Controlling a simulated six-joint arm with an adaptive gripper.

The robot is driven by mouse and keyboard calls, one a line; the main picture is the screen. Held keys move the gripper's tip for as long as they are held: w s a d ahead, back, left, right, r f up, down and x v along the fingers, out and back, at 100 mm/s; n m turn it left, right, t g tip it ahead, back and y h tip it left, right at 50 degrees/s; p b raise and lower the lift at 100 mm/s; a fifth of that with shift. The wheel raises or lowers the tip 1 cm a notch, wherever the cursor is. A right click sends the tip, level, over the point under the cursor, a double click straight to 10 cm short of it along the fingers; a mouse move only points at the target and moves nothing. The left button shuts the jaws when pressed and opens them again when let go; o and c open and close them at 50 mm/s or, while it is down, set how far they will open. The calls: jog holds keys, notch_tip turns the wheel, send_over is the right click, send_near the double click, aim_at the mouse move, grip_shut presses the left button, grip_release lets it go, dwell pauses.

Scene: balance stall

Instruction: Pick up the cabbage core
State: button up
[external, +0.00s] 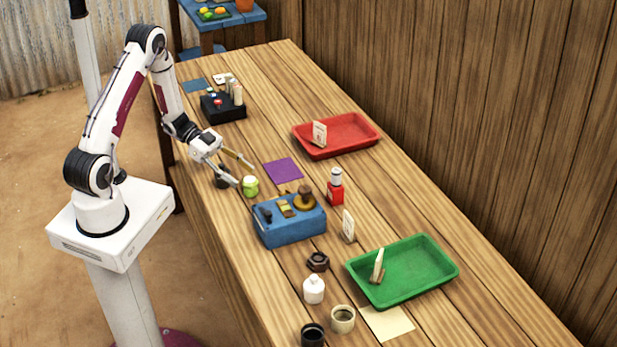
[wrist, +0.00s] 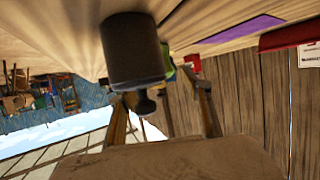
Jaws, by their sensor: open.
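A small light-green rounded piece with a pale top (external: 250,187), which looks like the cabbage core, stands on the table near my fingertips. In the wrist view only a sliver of green (wrist: 168,63) shows behind a dark cylinder. My gripper (external: 246,177) is open, with its fingers spread low over the table beside the green piece. Nothing is seen held. The wrist view is upside down, and the fingers (wrist: 165,104) show partly behind the dark cylinder. Whether a finger touches the green piece cannot be told.
The dark knobbed cylinder (wrist: 133,50) stands close by; it also shows under my gripper in the external view (external: 221,179). A blue block with weights (external: 289,232), purple mat (external: 283,171), red bottle (external: 335,192), red tray (external: 355,148) and green tray (external: 420,283) lie beyond.

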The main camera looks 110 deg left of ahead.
jog(key=shift+x, duration=0.95)
jog(key=c, duration=1.2)
